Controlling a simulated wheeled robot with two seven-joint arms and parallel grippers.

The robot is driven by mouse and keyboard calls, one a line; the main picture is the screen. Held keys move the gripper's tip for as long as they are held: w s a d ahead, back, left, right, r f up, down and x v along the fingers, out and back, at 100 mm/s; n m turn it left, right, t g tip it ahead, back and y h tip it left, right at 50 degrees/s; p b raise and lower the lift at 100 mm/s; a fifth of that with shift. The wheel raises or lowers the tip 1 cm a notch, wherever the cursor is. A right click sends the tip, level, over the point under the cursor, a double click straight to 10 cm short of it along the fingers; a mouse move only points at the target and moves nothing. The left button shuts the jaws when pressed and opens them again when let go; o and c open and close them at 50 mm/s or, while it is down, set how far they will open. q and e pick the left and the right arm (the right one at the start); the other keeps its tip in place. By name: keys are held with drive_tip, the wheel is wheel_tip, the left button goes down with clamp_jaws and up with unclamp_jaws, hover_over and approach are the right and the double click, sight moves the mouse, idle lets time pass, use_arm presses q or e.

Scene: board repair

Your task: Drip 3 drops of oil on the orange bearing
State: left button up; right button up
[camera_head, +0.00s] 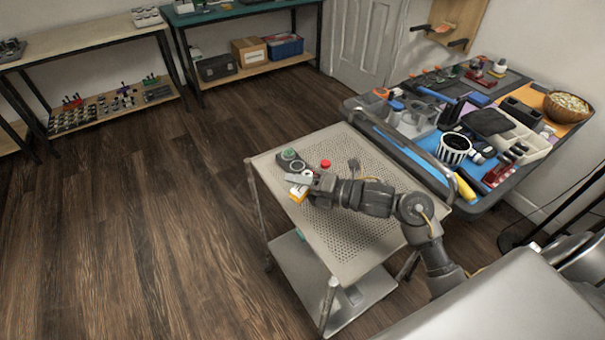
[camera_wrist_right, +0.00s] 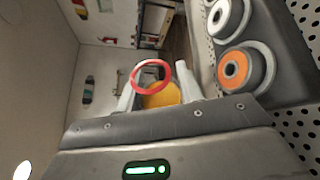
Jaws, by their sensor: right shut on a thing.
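My right gripper (camera_head: 306,182) is shut on a yellow and white bottle (camera_head: 298,194) over the near-left part of the perforated cart top. In the right wrist view the bottle's yellow-orange body (camera_wrist_right: 163,95) sits between the fingers (camera_wrist_right: 158,88), with a red ring (camera_wrist_right: 152,75) at it. The orange bearing (camera_wrist_right: 235,68) sits in a grey holder at the right of that view, beside the gripper and apart from the bottle. I cannot make out its orange face in the head view. Another bearing with a pale centre (camera_wrist_right: 219,16) sits by it. My left gripper is not in view.
The cart top (camera_head: 372,232) is mostly clear. A green-topped round part (camera_head: 289,154) and a red cap-like part (camera_head: 326,164) lie near its far-left corner. A crowded workbench (camera_head: 425,165) with tools and containers stands to the right. Open wooden floor lies left.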

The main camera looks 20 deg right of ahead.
drive_tip(key=shift+a+f+m, duration=0.1)
drive_tip(key=shift+f+m, duration=0.05)
drive_tip(key=shift+m, duration=0.25)
drive_tip(key=shift+a+r+m+y+p, duration=0.1)
drive_tip(key=shift+r+m+y+p, duration=0.2)
drive_tip(key=shift+m+p, duration=0.1)
drive_tip(key=shift+s+r+m+t+p, duration=0.1)
drive_tip(key=shift+r+m+t+p, duration=0.3)
drive_tip(key=shift+m, duration=0.3)
drive_tip(key=shift+a+r+m+y, duration=0.1)
drive_tip(key=shift+r+m+y, duration=0.1)
drive_tip(key=shift+m+y, duration=0.35)
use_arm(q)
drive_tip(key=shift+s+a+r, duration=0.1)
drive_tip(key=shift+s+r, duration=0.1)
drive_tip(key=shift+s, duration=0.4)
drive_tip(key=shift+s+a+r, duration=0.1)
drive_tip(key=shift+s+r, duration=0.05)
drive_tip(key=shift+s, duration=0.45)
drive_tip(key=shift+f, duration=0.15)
